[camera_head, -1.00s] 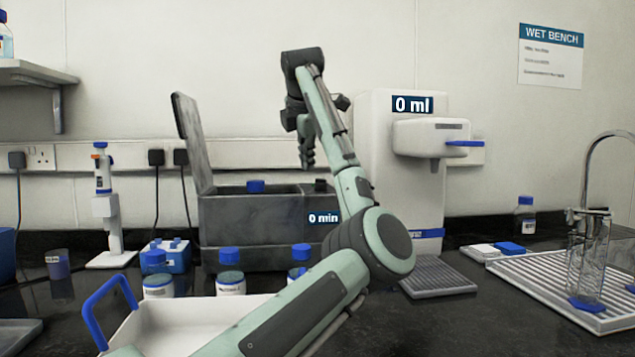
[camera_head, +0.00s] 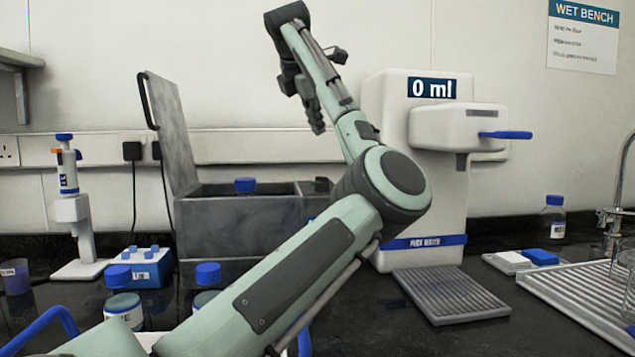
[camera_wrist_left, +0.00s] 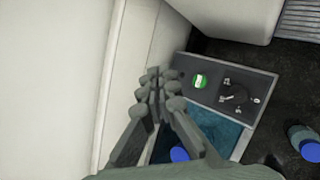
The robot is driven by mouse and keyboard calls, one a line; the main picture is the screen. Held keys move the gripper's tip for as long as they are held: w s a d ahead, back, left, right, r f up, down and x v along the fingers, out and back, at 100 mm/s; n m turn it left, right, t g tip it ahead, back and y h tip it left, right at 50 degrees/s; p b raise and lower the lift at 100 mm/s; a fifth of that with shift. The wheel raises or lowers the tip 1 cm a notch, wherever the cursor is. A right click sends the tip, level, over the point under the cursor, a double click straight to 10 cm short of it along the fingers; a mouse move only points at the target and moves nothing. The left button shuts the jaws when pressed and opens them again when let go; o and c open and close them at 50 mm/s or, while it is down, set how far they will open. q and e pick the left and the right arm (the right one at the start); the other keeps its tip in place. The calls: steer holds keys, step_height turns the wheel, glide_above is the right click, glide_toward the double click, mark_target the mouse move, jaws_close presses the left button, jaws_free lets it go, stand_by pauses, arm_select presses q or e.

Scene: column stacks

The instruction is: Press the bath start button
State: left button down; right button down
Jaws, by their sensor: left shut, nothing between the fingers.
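The grey bath (camera_head: 225,225) stands against the wall with its lid (camera_head: 172,130) raised. The left wrist view shows its top panel from above, with a green start button (camera_wrist_left: 200,81) and a dark dial (camera_wrist_left: 235,92) beside it. My left gripper (camera_head: 318,128) is above the bath's right end, fingers pointing down, shut and empty. In the left wrist view its fingertips (camera_wrist_left: 158,76) appear just left of the green button, apart from it. In the head view my left arm hides the bath's front right part. My right gripper is out of view.
A blue-capped bottle (camera_head: 245,186) is in the bath. A white dispenser (camera_head: 415,170) reading 0 ml stands to the right, with a grey drip tray (camera_head: 450,294) before it. Blue-capped jars (camera_head: 124,305) and a pipette stand (camera_head: 75,225) are at left.

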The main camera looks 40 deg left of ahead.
arm_select(q)
steer(key=shift+f, duration=0.1)
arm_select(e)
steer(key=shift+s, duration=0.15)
